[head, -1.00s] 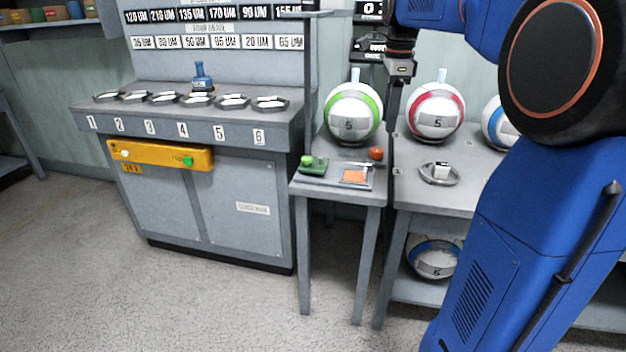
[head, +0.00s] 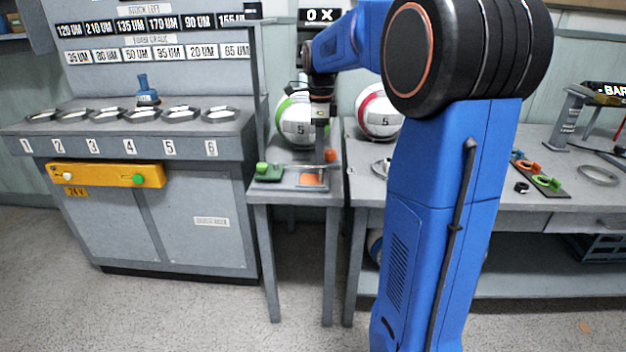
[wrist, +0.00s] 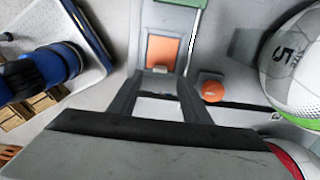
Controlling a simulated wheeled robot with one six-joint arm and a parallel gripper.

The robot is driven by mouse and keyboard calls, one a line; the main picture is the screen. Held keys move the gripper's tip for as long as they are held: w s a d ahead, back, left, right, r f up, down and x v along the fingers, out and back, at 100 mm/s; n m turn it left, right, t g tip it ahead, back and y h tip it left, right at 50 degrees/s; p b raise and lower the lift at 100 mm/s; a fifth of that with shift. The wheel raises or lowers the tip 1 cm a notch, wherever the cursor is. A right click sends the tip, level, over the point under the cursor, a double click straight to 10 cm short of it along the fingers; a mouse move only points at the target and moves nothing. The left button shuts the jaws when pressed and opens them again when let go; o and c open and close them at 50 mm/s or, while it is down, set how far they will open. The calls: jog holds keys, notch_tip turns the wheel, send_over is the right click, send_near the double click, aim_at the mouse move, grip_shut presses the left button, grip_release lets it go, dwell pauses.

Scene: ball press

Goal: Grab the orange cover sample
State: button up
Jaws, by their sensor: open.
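The orange cover sample (head: 310,180) is a flat orange square on a grey plate on the small side table. In the wrist view the orange square (wrist: 162,50) lies ahead of the fingertips, roughly in line with the gap between them. The exact height above the sample cannot be told.
A green block with a knob (head: 268,171) sits left of the sample. An orange round knob (head: 330,155) stands close on the right. A green-banded ball (head: 297,128) stands behind. The numbered bench (head: 110,145) is at left.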

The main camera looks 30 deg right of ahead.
aim_at(311, 176)
jog(key=shift+s+d+f, duration=0.1)
jog(key=shift+f, duration=1.5)
jog(key=shift+d+f, duration=0.1)
jog(key=shift+f, duration=1.45)
grip_shut()
